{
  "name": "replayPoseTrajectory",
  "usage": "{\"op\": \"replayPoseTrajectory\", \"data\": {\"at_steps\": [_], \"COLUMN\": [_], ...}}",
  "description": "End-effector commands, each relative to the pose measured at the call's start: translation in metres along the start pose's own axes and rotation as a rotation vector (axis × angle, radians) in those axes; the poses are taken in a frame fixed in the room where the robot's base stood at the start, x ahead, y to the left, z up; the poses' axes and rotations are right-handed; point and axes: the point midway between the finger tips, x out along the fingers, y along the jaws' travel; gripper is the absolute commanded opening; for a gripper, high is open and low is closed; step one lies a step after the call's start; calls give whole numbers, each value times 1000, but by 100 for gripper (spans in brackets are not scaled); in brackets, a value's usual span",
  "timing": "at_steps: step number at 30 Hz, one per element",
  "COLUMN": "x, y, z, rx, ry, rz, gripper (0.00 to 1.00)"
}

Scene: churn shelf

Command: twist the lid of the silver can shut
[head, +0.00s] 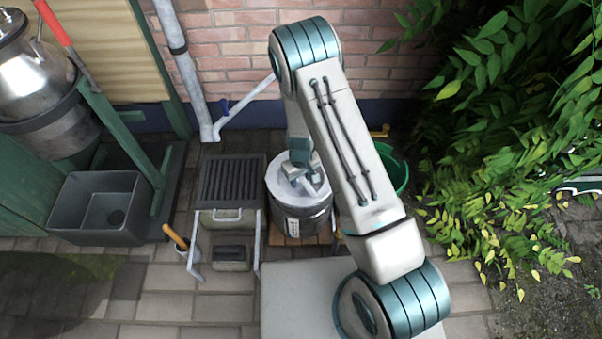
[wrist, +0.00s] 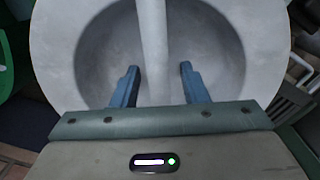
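The silver can (head: 301,215) stands upright on a small wooden base on the paving, beside a grey grated stand. Its round grey lid (head: 313,188) sits on top and fills much of the wrist view (wrist: 220,45). A raised bar (wrist: 152,45) runs across the lid's recessed middle. My gripper (head: 300,174) is over the lid, pointing down at it. In the wrist view my gripper (wrist: 158,85) has its two blue fingers apart, one on each side of the bar's line, with gaps showing between them and the bar.
The grated stand (head: 232,182) is close on the left of the can, and a green bucket (head: 393,167) is close on the right. A grey basin (head: 98,208) stands far left. A brick wall (head: 235,50) and a drainpipe (head: 184,60) are behind. Leafy plants (head: 510,130) fill the right.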

Motion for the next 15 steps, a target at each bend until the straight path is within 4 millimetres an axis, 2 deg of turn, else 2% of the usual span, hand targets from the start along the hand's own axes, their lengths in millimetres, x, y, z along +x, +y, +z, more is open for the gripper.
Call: {"op": "replayPoseTrajectory", "data": {"at_steps": [10, 11, 15], "x": [4, 4, 4], "y": [0, 0, 0], "z": [0, 0, 0], "rx": [0, 0, 0], "ry": [1, 1, 1], "rz": [0, 0, 0], "gripper": [40, 37, 0]}}
